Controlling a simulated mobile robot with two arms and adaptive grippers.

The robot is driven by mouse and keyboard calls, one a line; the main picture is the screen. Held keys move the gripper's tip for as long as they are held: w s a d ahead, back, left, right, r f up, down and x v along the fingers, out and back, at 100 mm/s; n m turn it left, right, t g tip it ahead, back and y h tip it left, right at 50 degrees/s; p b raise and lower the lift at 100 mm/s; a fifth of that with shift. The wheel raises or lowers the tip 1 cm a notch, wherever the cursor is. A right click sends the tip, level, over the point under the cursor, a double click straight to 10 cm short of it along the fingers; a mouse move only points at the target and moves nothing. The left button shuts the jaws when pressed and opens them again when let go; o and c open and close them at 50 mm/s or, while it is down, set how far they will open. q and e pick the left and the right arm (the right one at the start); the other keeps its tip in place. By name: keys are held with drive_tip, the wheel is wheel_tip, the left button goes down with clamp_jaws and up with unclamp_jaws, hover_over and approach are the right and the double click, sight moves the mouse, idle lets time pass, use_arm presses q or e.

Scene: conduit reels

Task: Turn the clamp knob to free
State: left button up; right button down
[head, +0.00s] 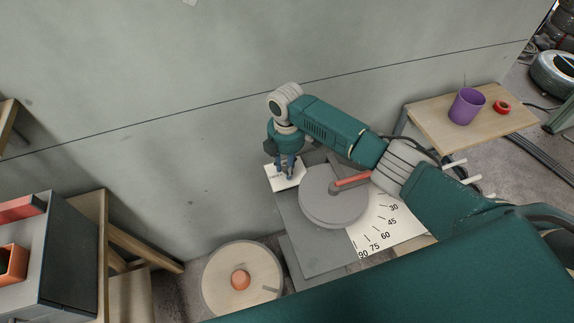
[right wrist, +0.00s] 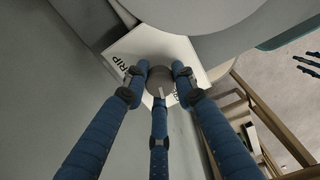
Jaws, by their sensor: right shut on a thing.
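The clamp knob (right wrist: 159,80) is a small round grey-brown knob with a pale pointer mark, on a white label card (right wrist: 150,45). The letters "RIP" show at the card's left; the lettering at its right is mostly covered. My right gripper (right wrist: 160,83) is shut on the knob, its blue fingers around it. In the head view, the right gripper (head: 287,166) points down over the white card (head: 285,178) and hides the knob. My left gripper (right wrist: 308,64) shows only at the right edge of the right wrist view, its dark blue fingers spread and empty.
Beside the card are a grey disc (head: 332,197) with a red lever (head: 351,181) and an angle scale (head: 388,226). A wooden reel (head: 241,278) stands at the lower left. A side table (head: 440,124) holds a purple cup (head: 466,106) and red tape (head: 502,106). A wall is behind.

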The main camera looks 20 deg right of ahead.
sight(284, 167)
drive_tip(key=n, duration=0.3)
drive_tip(key=shift+a+r, duration=0.15)
drive_tip(key=shift+a, duration=0.2)
drive_tip(key=shift+n, duration=0.4)
drive_tip(key=c, duration=1.4)
unclamp_jaws()
drive_tip(key=shift+c, duration=0.2)
drive_tip(key=shift+s, duration=0.1)
wheel_tip(284, 167, up, 12)
drive_tip(key=shift+s, duration=0.1)
